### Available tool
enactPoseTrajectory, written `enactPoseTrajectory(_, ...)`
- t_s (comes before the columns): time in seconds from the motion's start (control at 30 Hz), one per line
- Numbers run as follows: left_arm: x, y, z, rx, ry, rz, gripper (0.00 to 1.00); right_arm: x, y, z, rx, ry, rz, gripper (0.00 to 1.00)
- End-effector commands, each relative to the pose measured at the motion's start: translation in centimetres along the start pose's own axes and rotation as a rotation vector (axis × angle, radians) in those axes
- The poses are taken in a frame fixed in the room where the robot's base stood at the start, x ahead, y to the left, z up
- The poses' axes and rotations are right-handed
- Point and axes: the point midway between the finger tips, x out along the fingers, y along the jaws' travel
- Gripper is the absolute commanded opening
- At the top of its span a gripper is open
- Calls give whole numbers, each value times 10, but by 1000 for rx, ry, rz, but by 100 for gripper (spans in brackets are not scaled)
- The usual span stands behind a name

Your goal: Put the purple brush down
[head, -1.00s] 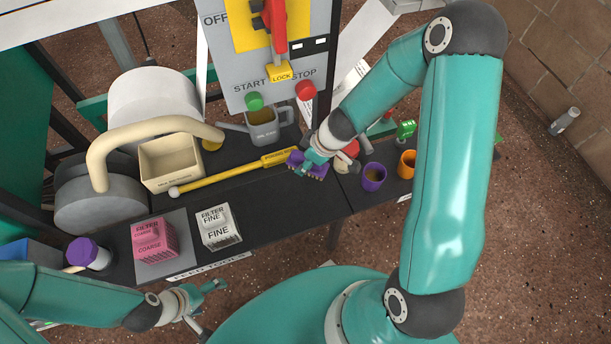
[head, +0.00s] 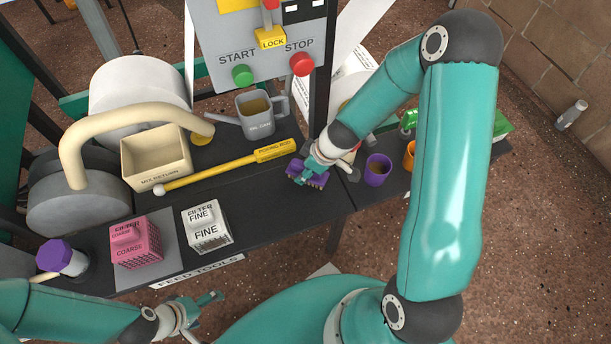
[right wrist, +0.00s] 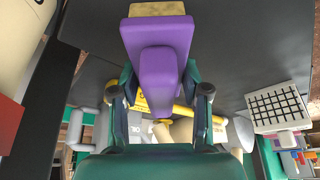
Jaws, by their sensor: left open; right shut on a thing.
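I cannot tell whether the brush touches the table. My left gripper (head: 209,302) is open and empty, in front of the table's front edge.
A purple cup (head: 378,168) stands just right of the brush, with an orange cup (head: 409,155) beyond it. The yellow rod (head: 225,170) lies to the left. White (head: 206,227) and pink (head: 136,243) filter boxes stand further left. Dark table between them is clear.

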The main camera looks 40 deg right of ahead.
Motion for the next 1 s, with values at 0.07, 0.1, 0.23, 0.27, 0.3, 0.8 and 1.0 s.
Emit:
enactPoseTrajectory(0.07,12,-4,0,0,0,0,87,11,0,5,0,0,0,10)
enactPoseTrajectory(0.1,12,-4,0,0,0,0,87,12,0,5,1,0,0,10)
enactPoseTrajectory(0.23,10,-4,0,0,0,0,87,10,0,4,-1,0,0,10)
enactPoseTrajectory(0.27,10,-4,0,0,0,0,87,10,0,4,0,-1,0,10)
enactPoseTrajectory(0.3,10,-4,0,0,0,0,87,10,0,4,0,-1,0,10)
enactPoseTrajectory(0.8,8,-3,0,0,0,0,87,8,0,4,0,0,0,71)
enactPoseTrajectory(1.0,-7,2,0,0,0,0,87,-13,1,2,0,1,1,71)
